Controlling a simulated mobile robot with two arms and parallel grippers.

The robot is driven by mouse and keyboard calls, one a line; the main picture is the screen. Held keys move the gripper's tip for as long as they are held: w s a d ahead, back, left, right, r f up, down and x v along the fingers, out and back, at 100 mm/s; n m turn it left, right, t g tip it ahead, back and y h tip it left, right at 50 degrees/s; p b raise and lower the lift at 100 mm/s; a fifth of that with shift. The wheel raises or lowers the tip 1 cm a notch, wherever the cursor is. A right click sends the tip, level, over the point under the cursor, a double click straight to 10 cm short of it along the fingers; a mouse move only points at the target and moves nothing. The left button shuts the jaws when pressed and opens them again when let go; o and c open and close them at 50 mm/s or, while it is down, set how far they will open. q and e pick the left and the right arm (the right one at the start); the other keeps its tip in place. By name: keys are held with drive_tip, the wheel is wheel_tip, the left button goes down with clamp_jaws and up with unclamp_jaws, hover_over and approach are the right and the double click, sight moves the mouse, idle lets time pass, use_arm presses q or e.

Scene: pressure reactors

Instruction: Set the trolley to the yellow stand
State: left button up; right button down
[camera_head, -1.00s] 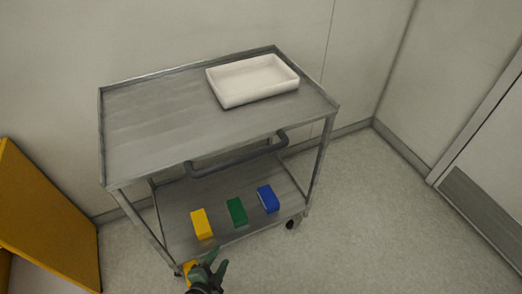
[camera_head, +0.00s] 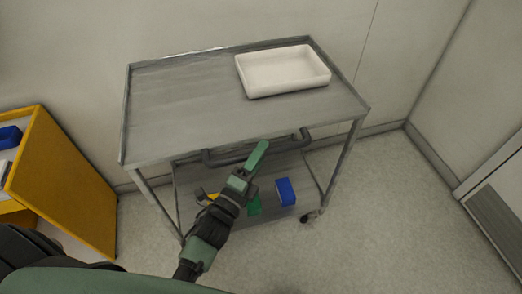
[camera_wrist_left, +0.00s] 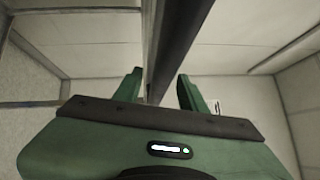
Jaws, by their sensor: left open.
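The grey metal trolley (camera_head: 180,105) stands against the back wall, with a dark handle bar (camera_head: 287,143) on its near side. The yellow stand (camera_head: 62,180) is at the left edge, apart from the trolley. My left gripper (camera_head: 257,158) is at the middle of the handle, its green fingers overlapping the bar in the head view. In the left wrist view, the gripper (camera_wrist_left: 158,88) is open, and a dark bar (camera_wrist_left: 178,45) passes between or just beyond its fingers. I cannot tell if they touch. My right gripper is not in view.
A white tray (camera_head: 282,73) sits on the trolley's top. A blue block (camera_head: 285,191), a green block (camera_head: 254,207) and a partly hidden yellow one are on its lower shelf. A blue item (camera_head: 9,137) is on the stand. Floor to the right is clear.

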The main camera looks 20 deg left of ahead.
use_arm(q)
drive_tip(key=shift+w, duration=0.3)
clamp_jaws()
idle(1.3)
